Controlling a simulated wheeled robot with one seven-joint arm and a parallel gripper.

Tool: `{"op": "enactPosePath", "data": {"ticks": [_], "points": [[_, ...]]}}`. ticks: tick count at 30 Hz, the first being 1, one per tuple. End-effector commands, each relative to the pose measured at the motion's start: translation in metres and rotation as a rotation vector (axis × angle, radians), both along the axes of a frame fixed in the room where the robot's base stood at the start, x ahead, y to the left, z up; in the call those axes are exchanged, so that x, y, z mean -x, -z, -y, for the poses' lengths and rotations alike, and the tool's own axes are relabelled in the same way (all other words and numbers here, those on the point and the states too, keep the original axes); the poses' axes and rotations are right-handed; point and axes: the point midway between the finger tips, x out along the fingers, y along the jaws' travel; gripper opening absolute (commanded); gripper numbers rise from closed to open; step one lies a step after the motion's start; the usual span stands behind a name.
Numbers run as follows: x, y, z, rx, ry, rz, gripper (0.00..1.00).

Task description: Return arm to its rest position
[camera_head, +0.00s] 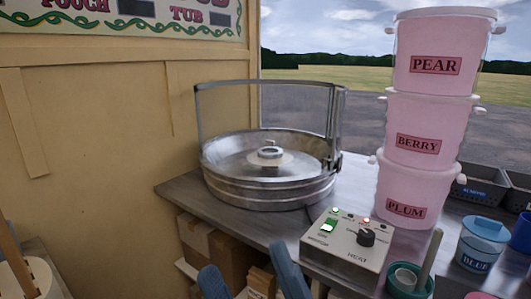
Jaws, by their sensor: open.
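My gripper (243,260) shows at the bottom edge, left of centre. Its two blue-grey fingers stand apart with nothing seen between them. It is in front of the counter (185,196), before the metal candy floss machine (265,187), and appears to touch nothing. The rest of my arm is out of view.
A control box (345,244) with a black knob and lit green switch sits at the counter's front. Stacked pink tubs PEAR (434,88), BERRY (418,166) and PLUM (400,225) stand right. A teal pot (402,279) and blue-lidded tub (480,250) are nearby. Boxes (215,252) fill the shelf below.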

Motion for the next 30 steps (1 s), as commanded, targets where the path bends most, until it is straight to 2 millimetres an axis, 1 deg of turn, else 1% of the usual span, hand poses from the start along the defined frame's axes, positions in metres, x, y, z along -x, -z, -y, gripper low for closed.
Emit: {"op": "enactPosePath", "data": {"ticks": [1, 5, 11, 14, 17, 18, 20, 24, 27, 30], "points": [[0.006, 0.010, 0.011, -0.037, 0.013, -0.076, 0.64], [0.022, 0.039, 0.040, -0.123, 0.049, -0.261, 0.64], [0.058, 0.085, 0.086, -0.228, 0.108, -0.539, 0.64], [0.082, 0.108, 0.109, -0.271, 0.137, -0.676, 0.64], [0.109, 0.128, 0.131, -0.304, 0.169, -0.810, 0.64], [0.121, 0.135, 0.140, -0.315, 0.182, -0.864, 0.64], [0.139, 0.145, 0.153, -0.331, 0.201, -0.941, 0.64], [0.182, 0.161, 0.183, -0.354, 0.245, -1.118, 0.64], [0.210, 0.168, 0.201, -0.364, 0.274, -1.225, 0.64], [0.231, 0.171, 0.215, -0.366, 0.296, -1.305, 0.64]]}}
